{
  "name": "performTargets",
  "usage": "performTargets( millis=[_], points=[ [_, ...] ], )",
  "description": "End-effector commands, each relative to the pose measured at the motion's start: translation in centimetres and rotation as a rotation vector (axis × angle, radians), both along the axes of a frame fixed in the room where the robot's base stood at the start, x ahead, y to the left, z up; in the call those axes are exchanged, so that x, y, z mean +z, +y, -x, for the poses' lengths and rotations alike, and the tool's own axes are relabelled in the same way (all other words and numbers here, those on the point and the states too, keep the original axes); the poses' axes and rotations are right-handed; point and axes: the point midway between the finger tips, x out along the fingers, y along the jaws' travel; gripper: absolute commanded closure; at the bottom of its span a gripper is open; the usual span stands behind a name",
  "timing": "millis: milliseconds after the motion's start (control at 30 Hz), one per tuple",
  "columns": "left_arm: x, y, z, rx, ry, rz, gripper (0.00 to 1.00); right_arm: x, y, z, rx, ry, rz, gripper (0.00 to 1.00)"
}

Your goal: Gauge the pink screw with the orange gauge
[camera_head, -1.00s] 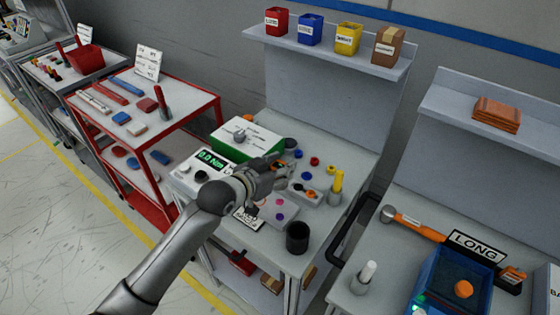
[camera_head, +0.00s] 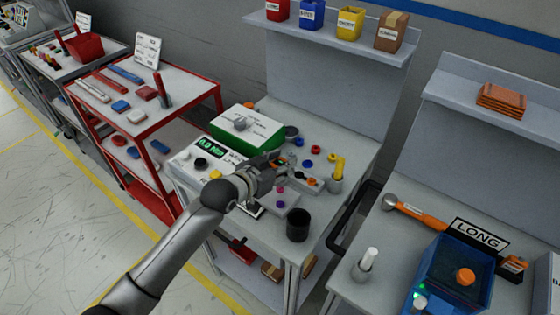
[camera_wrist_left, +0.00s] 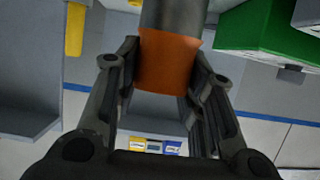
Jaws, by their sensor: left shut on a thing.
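My left gripper (camera_head: 278,160) is above the middle of the white workbench (camera_head: 262,232), in front of the green box. In the left wrist view, its fingers (camera_wrist_left: 166,85) are shut on an orange piece (camera_wrist_left: 166,64) with a grey cylinder at its end. This looks like the orange gauge. In the head view the held piece is mostly hidden by the gripper. A small pink screw head (camera_head: 280,189) shows on a grey block (camera_head: 276,202), just below the gripper, with a purple one (camera_head: 281,204) beside it. The gripper is apart from the pink screw. My right gripper is out of view.
A green box (camera_head: 247,132) and a torque readout (camera_head: 207,150) stand behind and left. Several coloured caps lie at the back. A blue bin (camera_head: 455,275) stands on the right bench.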

Motion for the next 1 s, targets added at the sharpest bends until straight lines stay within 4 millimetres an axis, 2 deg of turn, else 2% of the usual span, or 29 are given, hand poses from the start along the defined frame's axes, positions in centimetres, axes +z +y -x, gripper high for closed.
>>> performTargets(
  millis=[200, 500, 1000],
  points=[
    [-1.8, 0.0, 0.0, 0.000, 0.001, -0.001, 0.89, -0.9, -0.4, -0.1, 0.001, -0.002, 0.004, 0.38],
    [-3.4, 0.0, 0.0, -0.001, 0.000, 0.000, 0.89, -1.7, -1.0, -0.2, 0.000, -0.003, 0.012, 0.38],
    [-3.8, 0.0, 0.0, 0.000, -0.001, -0.001, 0.89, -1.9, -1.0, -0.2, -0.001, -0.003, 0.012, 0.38]
  ],
)
